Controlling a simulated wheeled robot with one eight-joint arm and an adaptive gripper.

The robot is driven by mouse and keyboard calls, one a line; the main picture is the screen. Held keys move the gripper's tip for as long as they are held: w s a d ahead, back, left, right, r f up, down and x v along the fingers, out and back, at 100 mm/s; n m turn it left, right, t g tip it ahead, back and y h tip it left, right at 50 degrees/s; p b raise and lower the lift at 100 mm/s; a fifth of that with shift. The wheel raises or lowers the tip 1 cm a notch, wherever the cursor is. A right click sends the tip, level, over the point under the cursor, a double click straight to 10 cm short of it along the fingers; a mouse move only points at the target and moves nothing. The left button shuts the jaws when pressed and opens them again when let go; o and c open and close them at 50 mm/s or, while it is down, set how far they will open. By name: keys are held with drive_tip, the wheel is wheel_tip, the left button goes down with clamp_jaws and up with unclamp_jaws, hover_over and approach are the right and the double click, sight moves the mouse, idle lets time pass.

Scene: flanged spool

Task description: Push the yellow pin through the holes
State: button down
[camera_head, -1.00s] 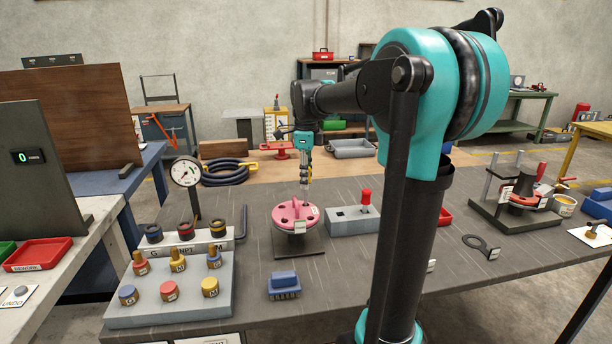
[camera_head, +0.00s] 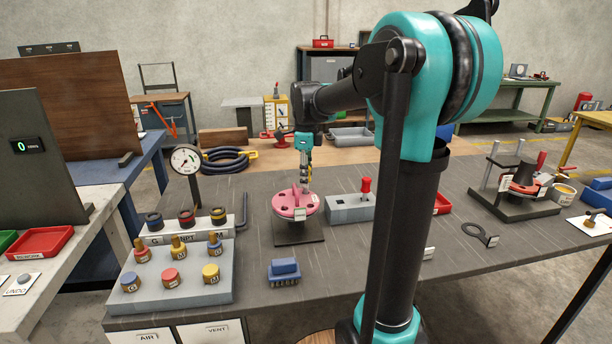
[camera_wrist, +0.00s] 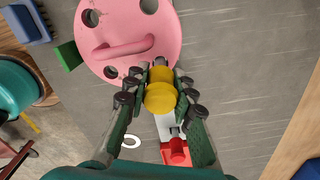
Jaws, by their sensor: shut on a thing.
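The pink flanged spool (camera_head: 284,206) stands on a dark square plate on the grey table. Its top flange, with several dark holes and a raised bar, also shows in the wrist view (camera_wrist: 105,28). My gripper (camera_head: 306,183) is over the flange's far right side, pointing down. In the wrist view my gripper (camera_wrist: 160,92) is shut on the yellow pin (camera_wrist: 160,98), whose round head shows between the dark green fingers. The pin is at the flange's edge in that view. Its lower end is hidden, so I cannot tell whether it is inside a hole.
A grey block with a red-handled piece (camera_head: 365,187) stands just right of the spool. A dial gauge (camera_head: 187,163) and a rack of coloured plugs (camera_head: 170,275) are left. A blue brush-like block (camera_head: 285,270) lies in front. A fixture (camera_head: 515,190) stands at far right.

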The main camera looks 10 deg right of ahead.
drive_tip(key=c, duration=1.2)
unclamp_jaws()
drive_tip(key=shift+r, duration=0.1)
wheel_tip(320, 180, up, 12)
drive_tip(key=shift+f, duration=0.1)
